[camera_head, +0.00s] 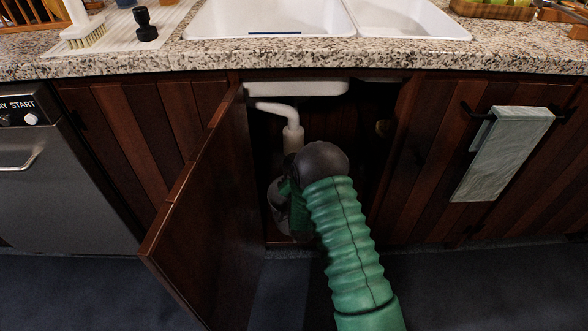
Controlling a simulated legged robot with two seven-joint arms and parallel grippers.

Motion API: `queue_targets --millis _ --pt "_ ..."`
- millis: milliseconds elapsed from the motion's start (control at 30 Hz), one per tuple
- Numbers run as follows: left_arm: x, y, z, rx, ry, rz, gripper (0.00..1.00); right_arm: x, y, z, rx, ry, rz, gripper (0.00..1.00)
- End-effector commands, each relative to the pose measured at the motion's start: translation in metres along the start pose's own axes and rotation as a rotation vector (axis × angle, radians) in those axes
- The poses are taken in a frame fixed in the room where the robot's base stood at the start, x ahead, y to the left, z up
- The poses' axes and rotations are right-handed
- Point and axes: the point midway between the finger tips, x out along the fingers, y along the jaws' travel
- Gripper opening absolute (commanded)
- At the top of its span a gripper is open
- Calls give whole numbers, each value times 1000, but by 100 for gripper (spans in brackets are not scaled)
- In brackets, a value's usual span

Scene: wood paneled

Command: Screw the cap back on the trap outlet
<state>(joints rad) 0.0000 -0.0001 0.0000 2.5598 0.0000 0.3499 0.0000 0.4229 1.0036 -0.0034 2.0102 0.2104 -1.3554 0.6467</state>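A white drain pipe (293,138) comes down from the sink inside the open cabinet, below the sink's underside (298,88). Its lower end goes out of sight behind my arm. My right arm (345,240), in a green ribbed sleeve with a dark rounded elbow, reaches in from the bottom and bends in front of the pipe. Its forearm and gripper (288,205) are down by the trap area, mostly hidden by the arm and in shadow. I cannot see whether the fingers hold anything. The cap and the trap outlet cannot be made out. My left gripper is not in view.
The cabinet door (205,215) stands open just left of my arm. A towel (503,150) hangs on the right door. A dishwasher (60,165) is at the left. The granite counter (330,52) overhangs above. The dark floor (480,290) at right is clear.

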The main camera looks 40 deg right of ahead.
Motion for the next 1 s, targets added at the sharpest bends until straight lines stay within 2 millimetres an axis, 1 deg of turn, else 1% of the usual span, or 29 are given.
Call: queue_targets --millis 33,167,333,367,533,867,967,1000 --pt "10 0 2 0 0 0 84 2 6 4 111 3 -10 0" --pt "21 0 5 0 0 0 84 2 6 4 496 3 -54 0" --pt "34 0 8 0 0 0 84 2 5 3 1020 3 -113 0" --pt "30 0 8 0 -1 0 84 2 0 1 1035 -1 -119 45" --pt "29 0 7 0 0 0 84 1 0 1 1019 -2 -116 67" --pt "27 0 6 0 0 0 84 -1 0 1 1016 -2 -115 68" --pt "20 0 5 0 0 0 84 -12 0 0 1016 -4 -112 68" --pt "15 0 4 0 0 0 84 -20 0 0 1016 -5 -110 68"
